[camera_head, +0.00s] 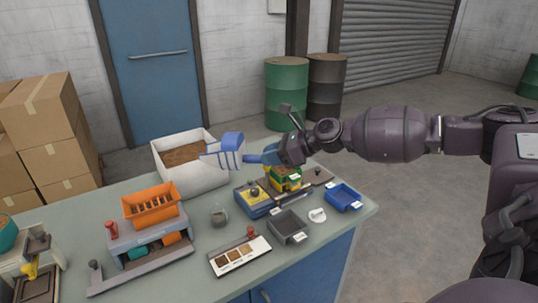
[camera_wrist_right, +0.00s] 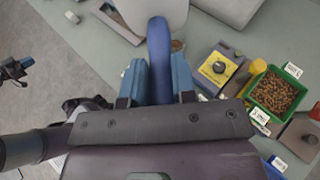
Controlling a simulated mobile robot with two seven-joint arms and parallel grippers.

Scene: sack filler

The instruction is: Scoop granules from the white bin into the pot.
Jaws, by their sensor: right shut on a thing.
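The white bin (camera_head: 196,182) stands at the far left of the bench, with brown granules (camera_head: 184,154) inside. My right gripper (camera_head: 262,157) is shut on the handle of a blue scoop (camera_head: 229,146). The scoop head overlaps the bin's right rim in the head view; its height above the rim and its contents cannot be told. In the right wrist view, the blue handle (camera_wrist_right: 158,62) runs between the fingers (camera_wrist_right: 158,82). A small round vessel (camera_head: 219,216), perhaps the pot, stands on the bench in front of the bin. My left gripper is out of view.
An orange rack (camera_head: 151,203) stands left. A yellow-and-blue device (camera_head: 253,198), a green tray of granules (camera_wrist_right: 275,93), a dark grey tray (camera_head: 288,228) and a blue tray (camera_head: 343,197) crowd the right. A sample card (camera_head: 240,257) lies in front.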

